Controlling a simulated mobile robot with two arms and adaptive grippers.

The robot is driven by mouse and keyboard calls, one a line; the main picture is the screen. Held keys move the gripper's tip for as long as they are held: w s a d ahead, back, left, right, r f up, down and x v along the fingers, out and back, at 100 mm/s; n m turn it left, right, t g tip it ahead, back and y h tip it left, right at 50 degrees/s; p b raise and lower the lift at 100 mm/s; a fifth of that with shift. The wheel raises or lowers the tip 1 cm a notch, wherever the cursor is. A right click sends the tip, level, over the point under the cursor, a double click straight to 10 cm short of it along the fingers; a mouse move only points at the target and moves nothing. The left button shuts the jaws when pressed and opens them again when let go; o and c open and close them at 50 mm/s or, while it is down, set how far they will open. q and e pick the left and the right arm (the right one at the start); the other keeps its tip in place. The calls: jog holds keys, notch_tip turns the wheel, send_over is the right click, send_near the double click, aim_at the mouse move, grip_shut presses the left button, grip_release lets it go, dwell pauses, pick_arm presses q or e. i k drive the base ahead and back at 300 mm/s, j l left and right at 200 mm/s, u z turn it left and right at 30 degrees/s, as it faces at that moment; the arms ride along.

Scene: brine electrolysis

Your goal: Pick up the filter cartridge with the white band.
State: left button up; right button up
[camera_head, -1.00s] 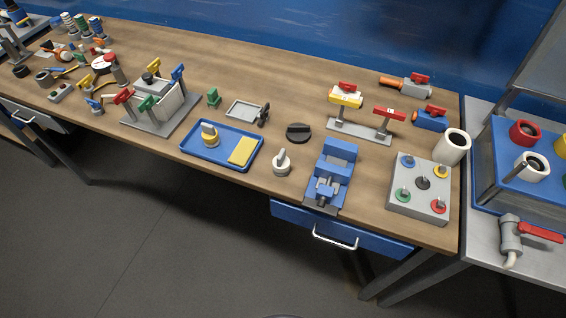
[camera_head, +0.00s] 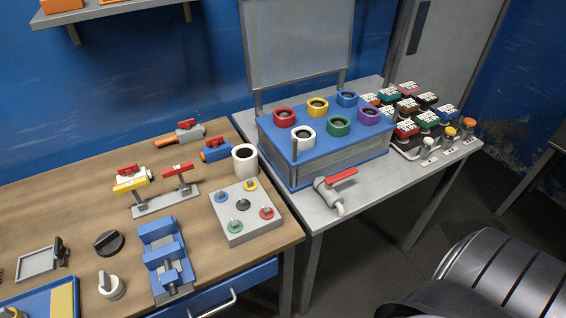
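I cannot pick out a filter cartridge with a white band for certain. A blue box (camera_head: 300,150) on the grey table has several coloured ring openings in its top; one ring is white (camera_head: 303,137), at the front left. A white hollow cylinder (camera_head: 245,160) with a dark inside stands at the wooden bench's right end. Several dark blocks with coloured, white-marked tops (camera_head: 406,128) crowd the grey table's right end; their details are too small to tell. Neither of my grippers is in view.
A tap with a red handle (camera_head: 341,182) sits at the grey table's front edge. The wooden bench (camera_head: 70,195) holds a grey button box (camera_head: 246,229), a blue vise (camera_head: 163,258) and valves. A dark ribbed object (camera_head: 500,270) fills the lower right.

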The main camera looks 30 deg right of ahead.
aim_at(111, 288)
jog(key=z, duration=0.8)
jog(key=u, duration=1.35)
